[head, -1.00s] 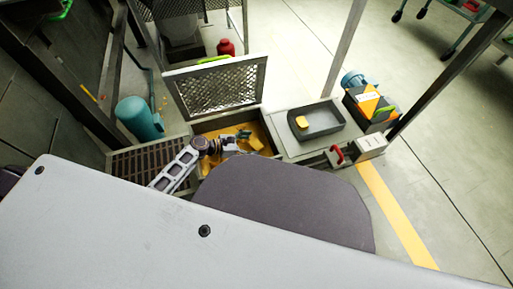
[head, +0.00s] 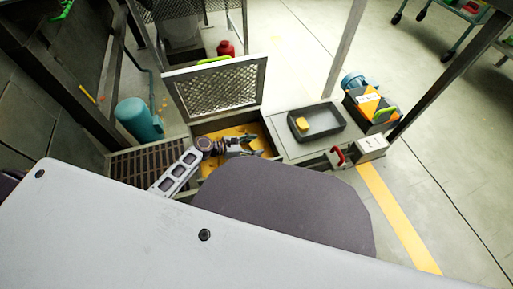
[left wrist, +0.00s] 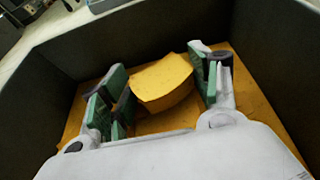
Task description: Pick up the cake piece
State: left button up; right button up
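The cake piece (left wrist: 163,82) is a thick yellow chunk in the left wrist view. It lies on the yellow floor of a dark-walled bin (left wrist: 265,95). My left gripper (left wrist: 160,88) is open, with its green-padded fingers on either side of the piece. The right finger is close to it; I cannot tell whether it touches. In the head view my left gripper (head: 255,146) reaches down into the bin (head: 270,127), and the piece between its fingers is not clear there. My right gripper is not in view.
A grey tray (head: 335,127) with another yellow piece (head: 302,124) stands right of the bin. A raised mesh lid (head: 220,90) stands behind the bin. A red handle (head: 340,155) and an orange-black box (head: 370,105) are at the right. Bin walls surround the gripper.

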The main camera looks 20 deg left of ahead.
aim_at(254, 146)
pick_arm(q)
jog(key=c, duration=0.3)
jog(key=shift+r, duration=0.1)
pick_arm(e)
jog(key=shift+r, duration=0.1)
pick_arm(q)
jog(key=shift+r+p, duration=0.9)
jog(key=shift+r, duration=0.45)
notch_tip(254, 146, up, 5)
jog(key=p, duration=0.3)
jog(key=shift+r, duration=0.2)
jog(key=shift+r+p, duration=0.5)
jog(key=shift+r, duration=0.35)
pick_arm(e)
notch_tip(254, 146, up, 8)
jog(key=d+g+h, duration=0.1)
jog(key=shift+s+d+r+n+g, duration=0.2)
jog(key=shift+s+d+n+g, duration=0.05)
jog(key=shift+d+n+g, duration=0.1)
